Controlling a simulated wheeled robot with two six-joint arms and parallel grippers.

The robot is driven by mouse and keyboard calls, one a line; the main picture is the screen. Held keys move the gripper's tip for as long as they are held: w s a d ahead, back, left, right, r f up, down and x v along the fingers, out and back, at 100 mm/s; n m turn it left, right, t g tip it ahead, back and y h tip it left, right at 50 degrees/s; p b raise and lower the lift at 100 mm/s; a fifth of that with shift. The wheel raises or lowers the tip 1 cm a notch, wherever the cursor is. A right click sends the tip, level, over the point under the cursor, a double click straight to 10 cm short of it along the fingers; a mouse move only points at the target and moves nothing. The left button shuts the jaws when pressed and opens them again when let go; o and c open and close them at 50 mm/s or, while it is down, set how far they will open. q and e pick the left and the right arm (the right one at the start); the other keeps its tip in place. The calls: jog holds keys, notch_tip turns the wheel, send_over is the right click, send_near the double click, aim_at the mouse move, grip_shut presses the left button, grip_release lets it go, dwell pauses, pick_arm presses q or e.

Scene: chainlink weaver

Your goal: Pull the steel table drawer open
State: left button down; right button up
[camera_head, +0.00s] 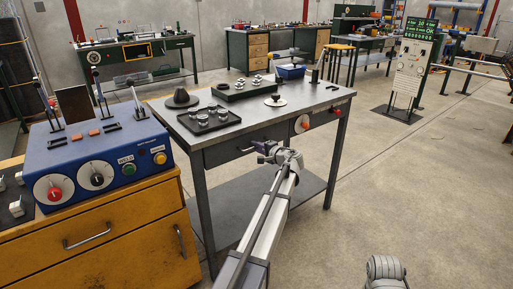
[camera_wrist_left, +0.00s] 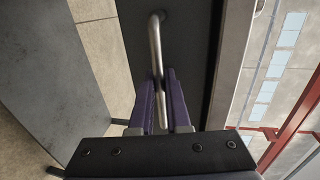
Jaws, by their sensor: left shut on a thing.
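The steel table (camera_head: 300,110) stands in the middle of the head view. Its drawer front (camera_head: 228,154) is set under the top on the near side and looks about flush with the frame. My left gripper (camera_head: 266,150) is at the drawer front and hides most of the handle there. In the left wrist view the drawer handle (camera_wrist_left: 155,42) is a bent metal bar on the dark drawer front (camera_wrist_left: 185,45). The fingers of my left gripper (camera_wrist_left: 163,95) are closed around the bar's straight part. My right gripper is out of view.
A yellow cabinet with a blue control box (camera_head: 103,155) stands close on the left. The floor to the right (camera_head: 420,180) is clear.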

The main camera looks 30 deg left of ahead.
pick_arm(q)
jog(key=shift+d, duration=0.1)
dwell(0.8)
jog(key=f+v, duration=0.3)
jog(key=v, duration=1)
jog(key=d+f+v, duration=0.1)
jog(key=f+v, duration=0.1)
jog(key=v, duration=1.1)
jog(key=shift+s+d+f, duration=0.3)
jog(key=shift+s, duration=0.2)
jog(key=c, duration=0.9)
grip_release()
jog(key=shift+p+v, duration=0.8)
jog(key=shift+v, duration=3.15)
